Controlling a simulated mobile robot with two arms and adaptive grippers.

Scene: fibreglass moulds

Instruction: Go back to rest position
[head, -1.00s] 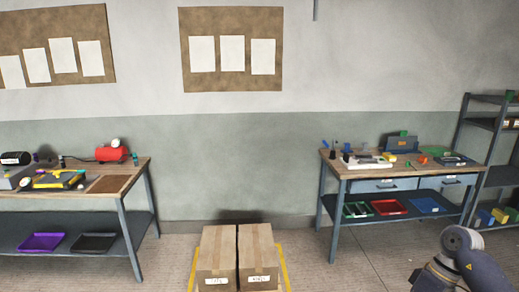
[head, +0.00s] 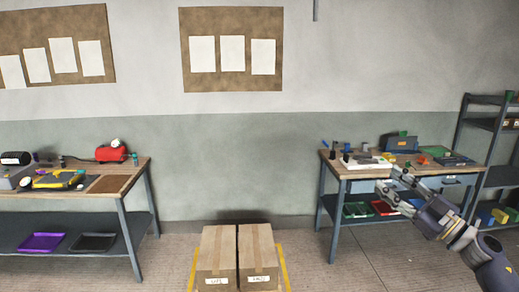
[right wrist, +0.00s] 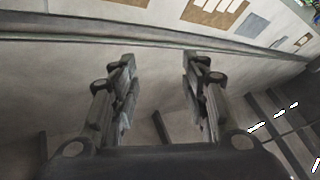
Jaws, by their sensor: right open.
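My right gripper (head: 388,183) is raised at the right of the head view, in front of the right workbench (head: 334,172). In the right wrist view its two fingers (right wrist: 158,65) stand apart with nothing between them. Beyond them are wall and floor at a tilted angle. My left gripper does not show in either view.
A left workbench (head: 110,193) holds a red machine (head: 111,153). A grey shelf rack (head: 484,101) stands at the far right.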

